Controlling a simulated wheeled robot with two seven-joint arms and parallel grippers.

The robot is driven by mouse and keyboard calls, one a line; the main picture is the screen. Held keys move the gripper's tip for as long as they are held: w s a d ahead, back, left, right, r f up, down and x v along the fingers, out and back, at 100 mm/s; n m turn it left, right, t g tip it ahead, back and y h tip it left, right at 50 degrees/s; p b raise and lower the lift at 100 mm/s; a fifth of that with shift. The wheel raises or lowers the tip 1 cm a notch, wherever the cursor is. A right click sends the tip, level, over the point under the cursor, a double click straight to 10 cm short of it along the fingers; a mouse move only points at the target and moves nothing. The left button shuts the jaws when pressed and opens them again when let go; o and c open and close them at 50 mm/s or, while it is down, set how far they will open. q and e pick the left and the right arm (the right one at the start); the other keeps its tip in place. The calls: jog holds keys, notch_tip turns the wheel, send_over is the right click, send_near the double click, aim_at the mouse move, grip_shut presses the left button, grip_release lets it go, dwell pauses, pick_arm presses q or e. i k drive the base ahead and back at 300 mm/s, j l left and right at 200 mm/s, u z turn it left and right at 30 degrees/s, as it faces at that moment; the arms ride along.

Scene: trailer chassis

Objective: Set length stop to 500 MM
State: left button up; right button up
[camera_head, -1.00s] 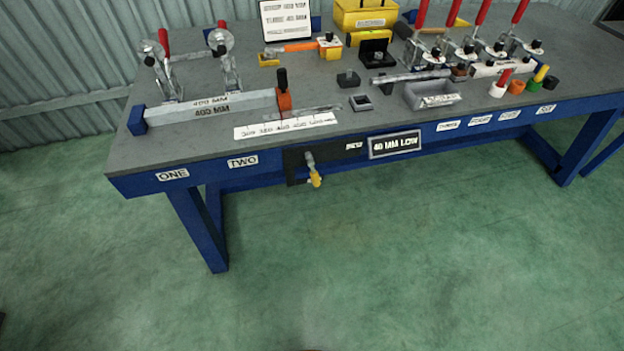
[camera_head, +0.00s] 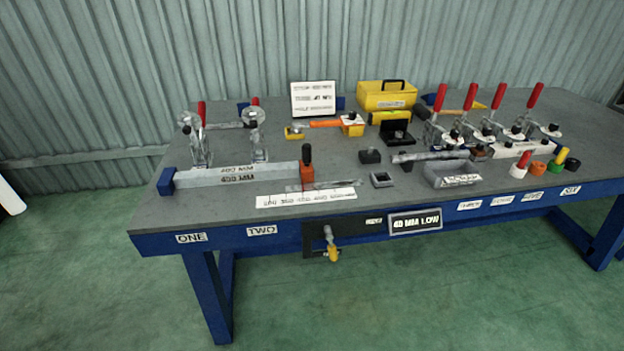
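The length stop (camera_head: 307,172) is an orange block with a black knob at the right end of a grey bar (camera_head: 238,176) lettered "400 MM". A blue end block (camera_head: 166,181) sits at the bar's left end. A white scale strip (camera_head: 305,197) with small dark marks lies on the bench in front of the bar, and the stop stands just behind it. The scale's marks are too small to read surely. Neither of my grippers shows in the head view.
The grey-topped blue bench (camera_head: 400,207) crosses the view. Toggle clamps with red handles (camera_head: 438,98) stand at its right and left. A yellow box (camera_head: 386,95), a white sign (camera_head: 313,98) and a grey tray (camera_head: 452,174) are on top. A yellow-handled valve (camera_head: 333,252) hangs in front. Green floor in front is clear.

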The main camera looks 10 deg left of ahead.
aim_at(307, 173)
jog(key=i+l+u, duration=0.2)
jog(key=l, duration=0.25)
jog(key=i+l+u, duration=0.2)
jog(key=l, duration=0.3)
jog(key=i+l+u, duration=0.15)
jog(key=l, duration=0.35)
jog(key=i+l+u, duration=0.2)
jog(key=l, duration=0.35)
jog(key=i+l+u, duration=0.2)
jog(key=l, duration=0.35)
jog(key=l+u, duration=0.2)
jog(key=l, duration=0.35)
